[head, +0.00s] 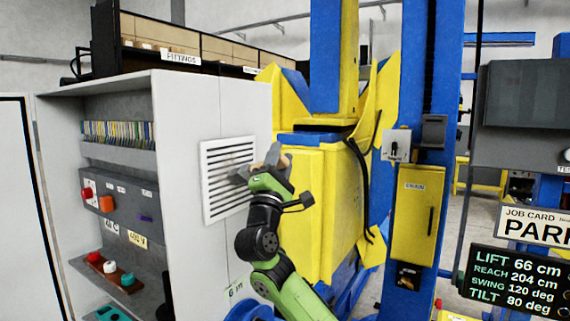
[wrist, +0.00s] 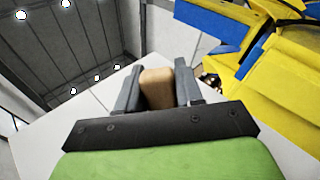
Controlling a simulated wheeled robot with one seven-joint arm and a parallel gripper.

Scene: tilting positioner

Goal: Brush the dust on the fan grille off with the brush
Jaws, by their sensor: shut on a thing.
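The white fan grille (head: 222,190) with horizontal slats is set in the side wall of the light grey cabinet. Dark grey dust shows on its slats (head: 226,160). My gripper (head: 262,170) is at the grille's right edge, in front of the slats. In the wrist view my gripper (wrist: 157,95) is shut on the tan brush (wrist: 157,88), whose block sits between the two grey fingers. The brush's tan end (head: 273,154) also shows in the head view. Its bristles are hidden, so I cannot tell if they touch the slats.
The cabinet (head: 185,120) has open shelves on its left with switches and knobs. A yellow and blue positioner (head: 305,190) stands close on the right of the grille. A screen (head: 518,282) reads lift, reach, swing and tilt values at the lower right.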

